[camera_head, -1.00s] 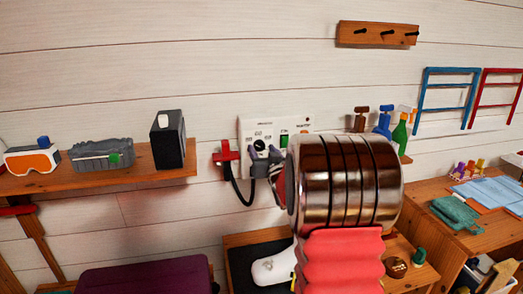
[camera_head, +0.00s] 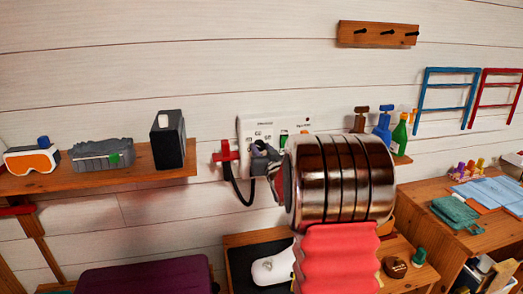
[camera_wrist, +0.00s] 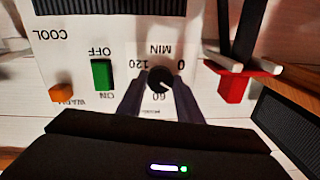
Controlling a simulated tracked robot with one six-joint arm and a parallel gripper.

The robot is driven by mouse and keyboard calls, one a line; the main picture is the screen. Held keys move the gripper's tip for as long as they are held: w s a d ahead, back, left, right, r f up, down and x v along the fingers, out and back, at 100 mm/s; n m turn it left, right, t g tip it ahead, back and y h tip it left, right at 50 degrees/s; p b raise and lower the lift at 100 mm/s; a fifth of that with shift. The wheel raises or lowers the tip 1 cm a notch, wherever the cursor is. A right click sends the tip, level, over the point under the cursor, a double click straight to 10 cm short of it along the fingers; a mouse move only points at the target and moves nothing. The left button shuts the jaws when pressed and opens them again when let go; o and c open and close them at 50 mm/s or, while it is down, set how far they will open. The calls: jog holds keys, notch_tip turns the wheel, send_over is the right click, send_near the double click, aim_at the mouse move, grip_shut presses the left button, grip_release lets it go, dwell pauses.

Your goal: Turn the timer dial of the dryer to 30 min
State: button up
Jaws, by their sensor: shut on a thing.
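The dryer's white control panel (camera_head: 245,128) is on the wall, left of my arm in the head view. It fills the upper part of the wrist view upside down, also showing as a panel (camera_wrist: 60,65). The black timer dial (camera_wrist: 160,79) sits among the printed MIN marks 0, 60 and 120. A small light mark on its lower right seems to lie between 60 and 0, nearer 60. My gripper (camera_wrist: 159,90) is shut on the dial, one finger on each side. In the head view, my gripper (camera_head: 262,153) partly hides the dial.
A green OFF/ON switch (camera_wrist: 103,74) and an orange switch (camera_wrist: 61,94) sit beside the dial. A red holder (camera_wrist: 232,88) with a black cord is on its other side. A shelf (camera_head: 135,172) with several items is at left.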

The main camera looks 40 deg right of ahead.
jog(key=shift+c, duration=0.5)
jog(key=shift+n, duration=0.4)
jog(key=o, duration=1)
jog(key=shift+o, duration=0.2)
jog(key=v, duration=1.3)
jog(key=shift+s+a, duration=0.15)
jog(key=shift+s, duration=0.2)
jog(key=shift+f, duration=0.1)
